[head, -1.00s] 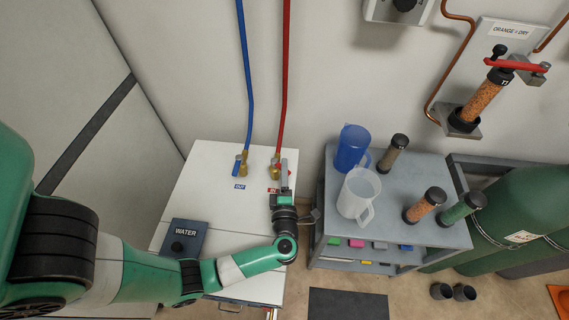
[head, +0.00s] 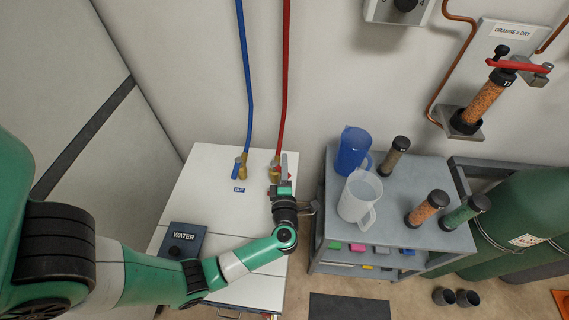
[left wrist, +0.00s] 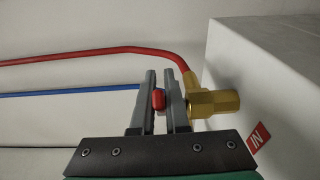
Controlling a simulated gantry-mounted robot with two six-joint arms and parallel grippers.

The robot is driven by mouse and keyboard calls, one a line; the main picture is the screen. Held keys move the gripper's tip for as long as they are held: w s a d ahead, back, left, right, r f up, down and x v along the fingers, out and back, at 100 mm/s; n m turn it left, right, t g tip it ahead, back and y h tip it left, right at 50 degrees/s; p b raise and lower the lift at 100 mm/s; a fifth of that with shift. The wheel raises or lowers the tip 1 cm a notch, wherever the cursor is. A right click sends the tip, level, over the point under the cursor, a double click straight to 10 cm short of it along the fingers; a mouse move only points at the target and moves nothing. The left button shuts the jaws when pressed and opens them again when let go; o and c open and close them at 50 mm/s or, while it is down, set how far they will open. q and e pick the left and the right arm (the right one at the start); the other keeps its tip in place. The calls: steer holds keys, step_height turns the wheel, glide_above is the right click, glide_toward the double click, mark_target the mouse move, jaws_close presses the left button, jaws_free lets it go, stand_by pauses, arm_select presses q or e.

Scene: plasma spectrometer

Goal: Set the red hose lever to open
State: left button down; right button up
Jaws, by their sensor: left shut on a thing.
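The red hose (head: 283,90) comes down the wall to a brass valve (head: 274,171) on the white cabinet top. In the left wrist view the brass fitting (left wrist: 213,102) joins the red hose (left wrist: 120,52), with a red IN label (left wrist: 258,137) beside it. The red lever (left wrist: 159,99) shows between the fingers of my left gripper (left wrist: 160,98). My left gripper (head: 284,166) is shut on this lever, right beside the valve. Much of the lever is hidden by the fingers. My right gripper is not in view.
The blue hose (head: 246,90) and its valve with a blue lever (head: 237,168) stand just left. A dark WATER box (head: 184,239) sits at the cabinet's front. A grey cart (head: 398,205) with jugs and tubes stands to the right.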

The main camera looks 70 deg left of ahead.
arm_select(q)
steer(key=shift+s+d+r+m+t+h+p, duration=0.1)
steer(key=shift+s+r+m+t+h+p, duration=0.15)
steer(key=shift+m+t+p, duration=0.55)
steer(key=shift+d+m+t+h+p, duration=0.1)
steer(key=shift+m+t+h+p, duration=0.2)
steer(key=shift+t+h+p, duration=0.45)
steer(key=shift+s+d+f+m+t+h+p, duration=0.15)
steer(key=shift+m+t+h+p, duration=0.35)
steer(key=shift+m+t+p, duration=0.4)
steer(key=shift+m+t+h+b, duration=0.3)
steer(key=shift+t+h, duration=0.1)
steer(key=shift+t, duration=0.25)
steer(key=shift+s+d+f+m+t+h+b, duration=0.15)
steer(key=shift+m+t+h+b, duration=0.15)
steer(key=shift+m+t+h, duration=0.15)
steer(key=m+t+h+b, duration=0.1)
steer(key=b, duration=0.1)
steer(key=m+t+h+b, duration=0.1)
steer(key=h+b, duration=0.1)
steer(key=shift+s+d+f, duration=0.2)
steer(key=shift+s+d+r+m+t+h+b, duration=0.15)
steer(key=shift+m+t+h+b, duration=0.1)
steer(key=shift+m+h+b, duration=0.2)
steer(key=shift+w+r+m+t+h+b, duration=0.1)
steer(key=shift+m+t+h+b, duration=0.15)
steer(key=shift+h+b, duration=0.2)
